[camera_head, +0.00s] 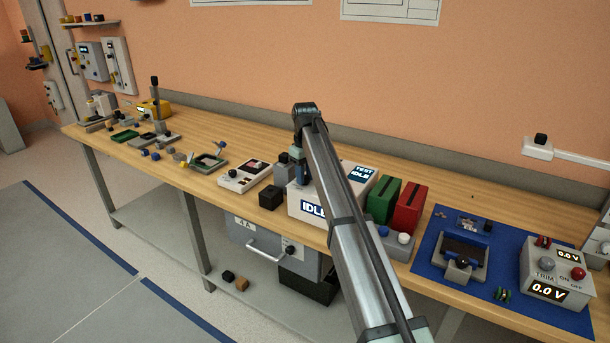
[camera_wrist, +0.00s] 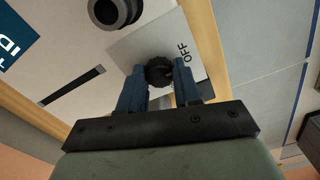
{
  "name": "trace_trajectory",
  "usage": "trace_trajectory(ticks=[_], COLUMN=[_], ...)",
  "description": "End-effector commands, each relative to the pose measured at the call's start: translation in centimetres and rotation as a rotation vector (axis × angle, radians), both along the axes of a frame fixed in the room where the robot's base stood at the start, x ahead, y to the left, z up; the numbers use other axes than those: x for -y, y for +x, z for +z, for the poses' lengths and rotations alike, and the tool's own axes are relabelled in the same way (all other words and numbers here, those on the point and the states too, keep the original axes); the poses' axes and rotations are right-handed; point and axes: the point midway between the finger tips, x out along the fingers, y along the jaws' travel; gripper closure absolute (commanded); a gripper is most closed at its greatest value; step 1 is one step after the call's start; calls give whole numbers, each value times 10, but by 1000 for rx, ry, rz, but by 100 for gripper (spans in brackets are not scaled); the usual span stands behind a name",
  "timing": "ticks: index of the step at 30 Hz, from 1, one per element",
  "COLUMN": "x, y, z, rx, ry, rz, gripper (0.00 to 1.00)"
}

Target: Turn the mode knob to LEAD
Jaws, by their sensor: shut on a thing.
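The mode knob (camera_wrist: 158,72) is dark, round and ribbed, on a grey plate of a light-coloured unit in the wrist view. My gripper (camera_wrist: 160,76) has its two blue fingers on either side of the knob and is shut on it. The word OFF shows on the plate to the right of the knob; I see no LEAD mark, and the fingers cover part of the plate. In the head view my arm reaches down to the white box (camera_head: 301,207) with an IDLE display.
A black round fitting (camera_wrist: 115,10) stands close to the knob. Green (camera_head: 383,200) and red (camera_head: 409,207) blocks stand right of the box. A blue mat (camera_head: 428,262) and a meter box (camera_head: 553,270) lie further right. Small parts lie on the bench's left.

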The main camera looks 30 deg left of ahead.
Motion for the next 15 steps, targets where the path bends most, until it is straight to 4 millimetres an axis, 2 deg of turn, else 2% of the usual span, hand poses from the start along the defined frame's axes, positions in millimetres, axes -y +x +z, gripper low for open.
trace_trajectory(ticks=[15], x=[0], y=[0], z=[0], rx=[-2], ry=[-1], rz=[-380], gripper=[98])
